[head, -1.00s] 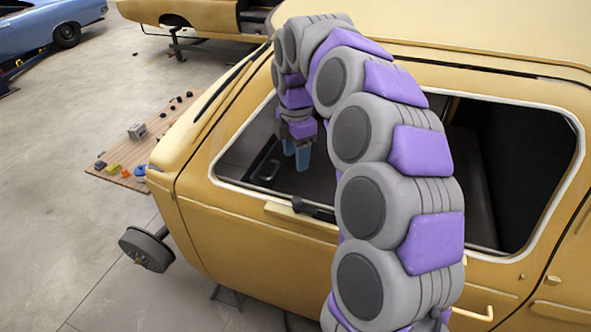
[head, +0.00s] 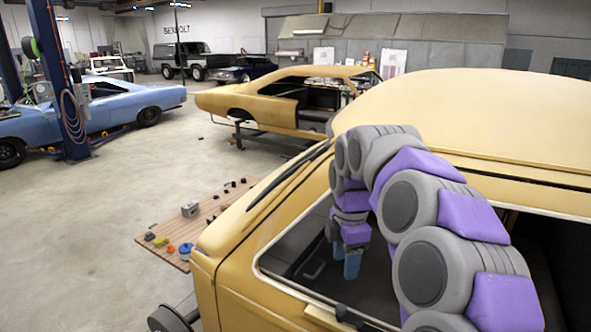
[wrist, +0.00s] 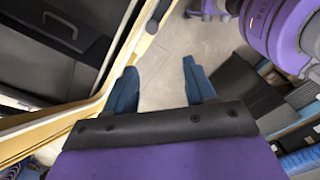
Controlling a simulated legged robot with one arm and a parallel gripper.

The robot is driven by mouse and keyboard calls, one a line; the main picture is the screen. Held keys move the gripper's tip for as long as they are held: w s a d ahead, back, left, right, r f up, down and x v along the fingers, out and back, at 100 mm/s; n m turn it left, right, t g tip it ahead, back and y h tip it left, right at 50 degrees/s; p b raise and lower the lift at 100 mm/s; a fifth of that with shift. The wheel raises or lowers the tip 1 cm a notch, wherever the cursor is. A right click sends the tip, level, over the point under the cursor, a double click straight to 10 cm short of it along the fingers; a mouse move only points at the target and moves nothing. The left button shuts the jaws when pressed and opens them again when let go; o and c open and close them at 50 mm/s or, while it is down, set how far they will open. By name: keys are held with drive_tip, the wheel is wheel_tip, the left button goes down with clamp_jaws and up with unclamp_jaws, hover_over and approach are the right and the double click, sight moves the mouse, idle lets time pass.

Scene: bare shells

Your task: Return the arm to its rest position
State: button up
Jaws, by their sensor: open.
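My arm (head: 420,262) arches up in front of the yellow car shell (head: 480,112) in the head view and bends down at its far end. My gripper (head: 350,264) hangs there, blue fingers down, in front of the dark window opening (head: 300,262). In the wrist view, my gripper's two blue fingers (wrist: 158,80) are spread apart with nothing between them. Pale floor (wrist: 160,65) shows beyond the fingertips. A yellow frame edge (wrist: 120,55) runs close to the left finger; whether they touch I cannot tell.
A low wooden board (head: 215,215) with several small parts lies on the floor at left. A wheel hub (head: 170,318) sticks out at the car's lower corner. Another yellow shell (head: 290,105) and a blue car (head: 100,112) stand farther back. Open floor (head: 110,180) lies at left.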

drive_tip(key=s+f+m+b, duration=0.9)
drive_tip(key=s+f, duration=0.5)
drive_tip(key=s, duration=0.3)
drive_tip(key=s+f+m+g+b, duration=0.1)
drive_tip(key=s+f+m+b, duration=0.8)
drive_tip(key=s+f, duration=0.6)
drive_tip(key=s+m, duration=0.2)
drive_tip(key=s, duration=0.1)
drive_tip(key=shift+s+d+g+b, duration=0.3)
drive_tip(key=shift+s, duration=0.05)
drive_tip(key=shift+f, duration=0.1)
